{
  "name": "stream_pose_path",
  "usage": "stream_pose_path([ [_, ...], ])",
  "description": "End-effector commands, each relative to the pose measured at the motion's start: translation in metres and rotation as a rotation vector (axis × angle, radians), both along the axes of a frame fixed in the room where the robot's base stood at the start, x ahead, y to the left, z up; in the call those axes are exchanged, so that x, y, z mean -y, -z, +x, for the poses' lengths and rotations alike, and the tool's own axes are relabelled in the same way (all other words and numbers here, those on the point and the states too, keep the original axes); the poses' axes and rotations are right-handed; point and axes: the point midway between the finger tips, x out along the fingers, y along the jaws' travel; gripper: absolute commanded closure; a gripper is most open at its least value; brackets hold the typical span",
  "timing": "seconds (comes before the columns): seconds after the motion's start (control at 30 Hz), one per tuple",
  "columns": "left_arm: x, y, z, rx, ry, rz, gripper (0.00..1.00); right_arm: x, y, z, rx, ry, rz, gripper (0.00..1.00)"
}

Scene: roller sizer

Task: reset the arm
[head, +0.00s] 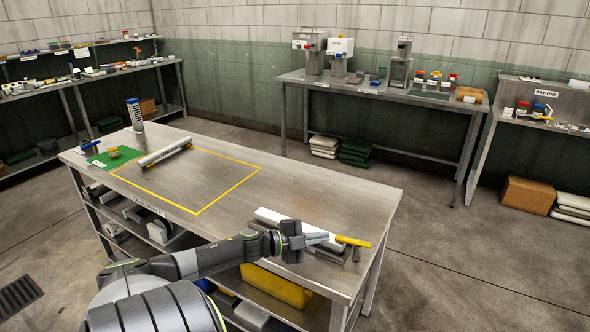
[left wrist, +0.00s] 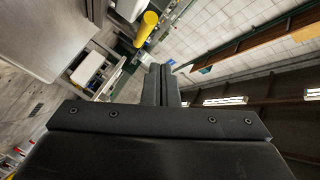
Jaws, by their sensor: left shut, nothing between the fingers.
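My left arm comes in from the lower left in the head view. Its gripper (head: 326,239) is over the near right end of the steel table (head: 300,190), pointing right. In the left wrist view the two dark fingers (left wrist: 160,84) are pressed together, shut with nothing between them. In the head view a yellow-ended tool (head: 353,241) shows just past the fingertips, and a white block (head: 268,215) lies behind the gripper. I cannot tell whether the gripper touches either. My right gripper is in neither view.
A green mat (head: 100,160) and a blue-topped upright cylinder (head: 135,115) are at the table's far left. A yellow case (head: 277,287) sits on the shelf below. The table's middle is clear.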

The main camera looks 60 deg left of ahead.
Motion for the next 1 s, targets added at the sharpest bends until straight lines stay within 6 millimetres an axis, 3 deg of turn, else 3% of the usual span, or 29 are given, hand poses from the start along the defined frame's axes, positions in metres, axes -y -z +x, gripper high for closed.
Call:
stream_pose_path([
  [0.2, -0.022, -0.003, -0.023, -0.004, 0.001, 0.002, 1.00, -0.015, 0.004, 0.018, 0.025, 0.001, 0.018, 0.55],
  [0.43, -0.041, -0.008, -0.042, -0.003, 0.001, 0.001, 1.00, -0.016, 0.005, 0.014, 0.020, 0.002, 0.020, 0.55],
  [1.0, -0.047, -0.009, -0.048, 0.000, 0.001, 0.000, 1.00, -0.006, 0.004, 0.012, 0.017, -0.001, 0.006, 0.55],
])
